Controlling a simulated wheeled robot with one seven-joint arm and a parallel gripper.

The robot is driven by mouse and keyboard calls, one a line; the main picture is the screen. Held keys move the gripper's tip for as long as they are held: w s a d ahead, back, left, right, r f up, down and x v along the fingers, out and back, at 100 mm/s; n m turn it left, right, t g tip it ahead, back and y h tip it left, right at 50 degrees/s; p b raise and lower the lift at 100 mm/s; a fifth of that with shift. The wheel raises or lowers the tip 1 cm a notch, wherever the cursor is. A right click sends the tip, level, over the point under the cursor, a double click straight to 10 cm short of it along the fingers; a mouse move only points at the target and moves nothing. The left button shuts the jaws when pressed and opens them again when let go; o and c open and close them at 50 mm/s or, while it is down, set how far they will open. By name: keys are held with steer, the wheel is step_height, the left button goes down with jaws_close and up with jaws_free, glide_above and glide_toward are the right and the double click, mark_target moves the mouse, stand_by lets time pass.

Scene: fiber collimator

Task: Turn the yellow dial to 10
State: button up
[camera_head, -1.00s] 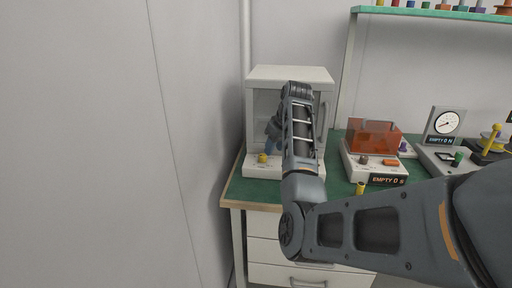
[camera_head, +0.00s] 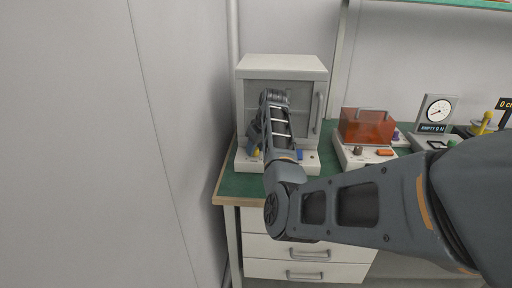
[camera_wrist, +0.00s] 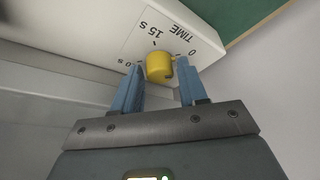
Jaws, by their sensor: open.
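The yellow dial (camera_wrist: 158,67) sits on the white front panel (camera_wrist: 135,27) of the cabinet-like device. In the wrist view my gripper (camera_wrist: 158,78) is open, with one blue finger on each side of the dial. I cannot tell whether the fingers touch it. The dial's pointer setting is not clear. In the head view the yellow dial (camera_head: 256,153) shows small at the lower left of the white device (camera_head: 282,66), partly behind my arm.
The device stands at the left end of a green-topped bench (camera_head: 238,186), near the wall. An orange-covered box (camera_head: 366,126) and a gauge (camera_head: 437,110) stand to its right.

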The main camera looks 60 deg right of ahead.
steer(key=c, duration=0.8)
steer(key=shift+o, duration=0.2)
steer(key=shift+r+m, duration=0.1)
steer(key=shift+m, duration=0.2)
